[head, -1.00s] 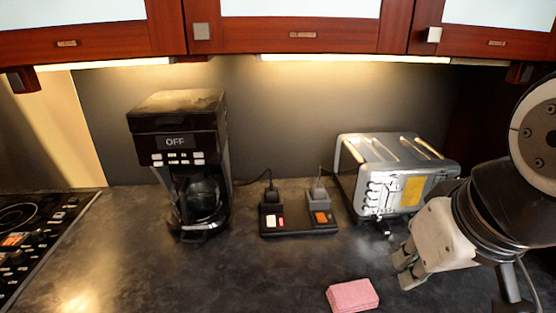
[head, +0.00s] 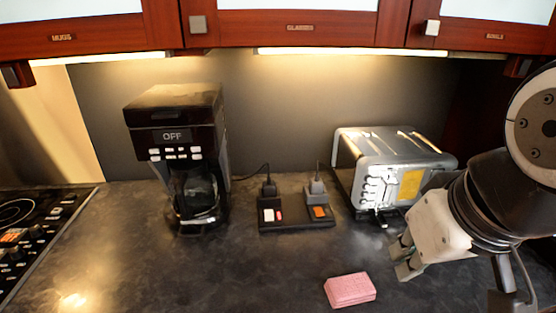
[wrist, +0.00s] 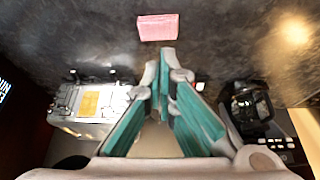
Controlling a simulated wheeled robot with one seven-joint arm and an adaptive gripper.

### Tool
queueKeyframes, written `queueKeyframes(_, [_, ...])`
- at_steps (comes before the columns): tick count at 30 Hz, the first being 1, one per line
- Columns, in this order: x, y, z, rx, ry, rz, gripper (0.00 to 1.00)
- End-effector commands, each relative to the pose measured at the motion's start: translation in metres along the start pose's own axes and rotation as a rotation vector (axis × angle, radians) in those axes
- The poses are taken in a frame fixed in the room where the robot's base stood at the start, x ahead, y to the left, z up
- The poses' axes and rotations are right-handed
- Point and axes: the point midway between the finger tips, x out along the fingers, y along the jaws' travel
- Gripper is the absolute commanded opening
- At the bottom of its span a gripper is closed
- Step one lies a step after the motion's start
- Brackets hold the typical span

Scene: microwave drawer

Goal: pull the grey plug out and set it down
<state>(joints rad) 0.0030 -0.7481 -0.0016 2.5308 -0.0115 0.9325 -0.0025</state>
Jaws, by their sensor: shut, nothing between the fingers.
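The grey plug (head: 316,187) stands upright in the right-hand socket of a black power strip (head: 297,226), with its cord rising behind it. A black plug (head: 269,188) sits in the left-hand socket. My gripper (head: 399,259) is at the right, in front of the toaster and well apart from the grey plug. In the wrist view my gripper (wrist: 165,70) has its fingers together, with nothing held.
A silver toaster (head: 393,170) stands just right of the strip and a black coffee maker (head: 178,150) to its left. A pink sponge (head: 350,290) lies at the front. The cooktop (head: 40,235) is far left. The counter before the strip is clear.

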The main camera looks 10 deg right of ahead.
Motion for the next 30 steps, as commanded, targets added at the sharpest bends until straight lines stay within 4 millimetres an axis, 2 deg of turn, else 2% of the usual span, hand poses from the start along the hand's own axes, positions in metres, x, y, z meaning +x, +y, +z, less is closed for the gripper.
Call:
queueKeyframes(14, [0.000,0.000,0.000,0.000,0.000,0.000,0.00])
queueKeyframes(15, [0.000,0.000,0.000,0.000,0.000,0.000,0.05])
queueKeyframes(19, [0.003,0.002,-0.002,-0.022,-0.018,0.007,0.34])
queueKeyframes(23, [0.016,0.010,-0.010,-0.111,-0.091,0.040,0.35])
queueKeyframes(30, [0.059,0.035,-0.039,-0.410,-0.295,0.168,0.35])
